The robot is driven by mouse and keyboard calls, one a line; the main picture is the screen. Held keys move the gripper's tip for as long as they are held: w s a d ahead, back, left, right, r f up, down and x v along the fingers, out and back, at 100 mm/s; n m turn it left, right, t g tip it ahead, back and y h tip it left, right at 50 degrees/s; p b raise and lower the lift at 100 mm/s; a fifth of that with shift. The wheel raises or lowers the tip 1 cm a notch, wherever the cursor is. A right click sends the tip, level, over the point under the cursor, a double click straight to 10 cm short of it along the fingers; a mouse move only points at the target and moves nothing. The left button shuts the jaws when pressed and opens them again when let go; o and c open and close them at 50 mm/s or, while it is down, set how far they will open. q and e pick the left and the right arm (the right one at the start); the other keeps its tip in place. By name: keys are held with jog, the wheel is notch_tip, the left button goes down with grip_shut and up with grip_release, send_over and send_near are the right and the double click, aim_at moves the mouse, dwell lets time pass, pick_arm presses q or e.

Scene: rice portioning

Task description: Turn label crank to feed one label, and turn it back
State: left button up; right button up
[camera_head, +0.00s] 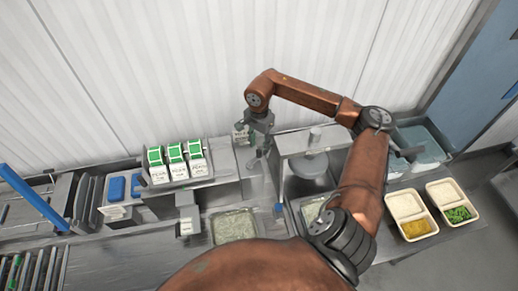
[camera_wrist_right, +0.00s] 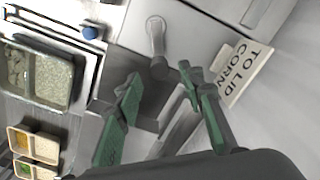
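A grey crank (camera_wrist_right: 156,36) lies on the grey housing in the right wrist view, a short lever with a rounded hub and a knob at its lower end. My right gripper (camera_wrist_right: 160,76) is open, its two green fingers apart on either side of the knob end. I cannot tell whether either finger touches it. In the head view my right gripper (camera_head: 259,126) reaches down above the crank (camera_head: 255,161), beside the press-like machine. No fed label can be made out. My left gripper is not in view.
A card reading "TO LID CORN" (camera_wrist_right: 243,72) stands close to the right finger. Green and white cartons (camera_head: 176,165) stand on the left. A rice tray (camera_head: 235,227) sits in front. Two divided food trays (camera_head: 413,229) (camera_head: 452,215) lie on the right.

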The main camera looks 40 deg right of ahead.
aim_at(259, 151)
jog(key=shift+f+p, duration=0.55)
jog(key=shift+f, duration=1.6)
jog(key=shift+c, duration=0.2)
grip_shut()
